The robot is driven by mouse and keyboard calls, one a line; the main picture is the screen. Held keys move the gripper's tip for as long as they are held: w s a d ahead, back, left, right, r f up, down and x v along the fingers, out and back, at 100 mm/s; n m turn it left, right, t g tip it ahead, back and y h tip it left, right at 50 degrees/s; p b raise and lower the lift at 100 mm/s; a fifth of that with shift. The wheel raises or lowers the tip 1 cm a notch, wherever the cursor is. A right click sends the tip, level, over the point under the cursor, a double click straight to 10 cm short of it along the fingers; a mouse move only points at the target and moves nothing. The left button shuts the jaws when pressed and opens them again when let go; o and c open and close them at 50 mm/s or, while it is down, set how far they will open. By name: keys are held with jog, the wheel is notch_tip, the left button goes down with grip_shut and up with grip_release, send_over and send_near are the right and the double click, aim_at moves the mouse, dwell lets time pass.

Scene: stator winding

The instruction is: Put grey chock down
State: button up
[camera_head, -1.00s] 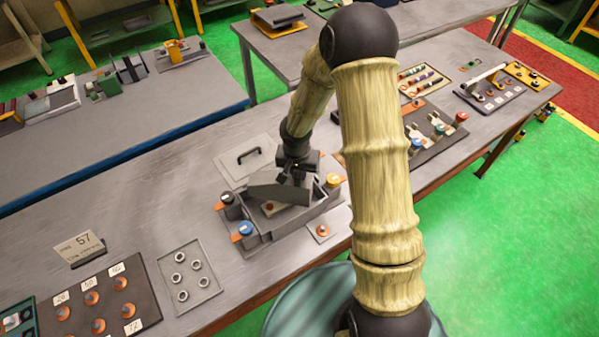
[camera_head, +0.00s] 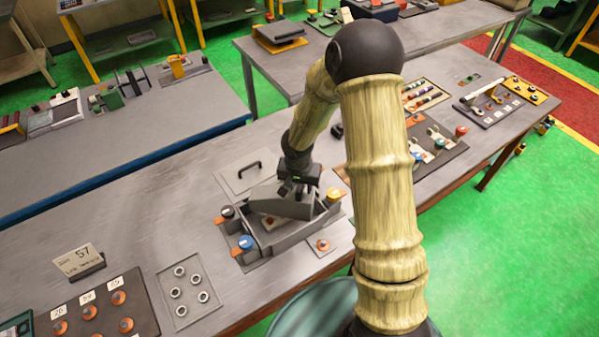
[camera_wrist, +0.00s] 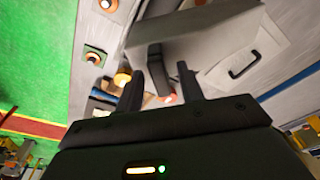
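The grey chock (camera_head: 282,203) is a wedge-shaped block, tilted over the grey fixture tray (camera_head: 290,240) on the bench. My gripper (camera_head: 298,188) is above its right part and points down. In the wrist view the chock (camera_wrist: 200,38) lies just past the fingertips, and a darker grey part of it stands between the two fingers of my gripper (camera_wrist: 160,78).
A blue knob (camera_head: 246,242) and a yellow knob (camera_head: 334,194) sit at the tray's edges. A flat plate with a black handle (camera_head: 248,171) lies behind it. A plate of several rings (camera_head: 190,290) is at the left. The bench between sign (camera_head: 80,262) and tray is clear.

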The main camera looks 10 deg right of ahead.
notch_tip(320, 180, up, 11)
jog(key=s+p, duration=0.1)
jog(key=shift+s+a, duration=0.25)
jog(key=shift+a, duration=0.05)
dwell(0.4)
notch_tip(320, 180, up, 6)
jog(key=w+d+n+t, duration=0.1)
jog(key=w+n+t, duration=0.1)
jog(key=t, duration=0.3)
jog(key=s+d+n+g, duration=0.1)
jog(key=s+d+g, duration=0.1)
jog(key=s, duration=0.6)
jog(key=s+d+n+g, duration=0.1)
jog(key=s+d, duration=0.2)
jog(key=s, duration=0.5)
jog(key=shift+s+r+g+y, duration=0.15)
jog(key=shift+r+g+y, duration=0.15)
jog(key=shift+r+g, duration=0.1)
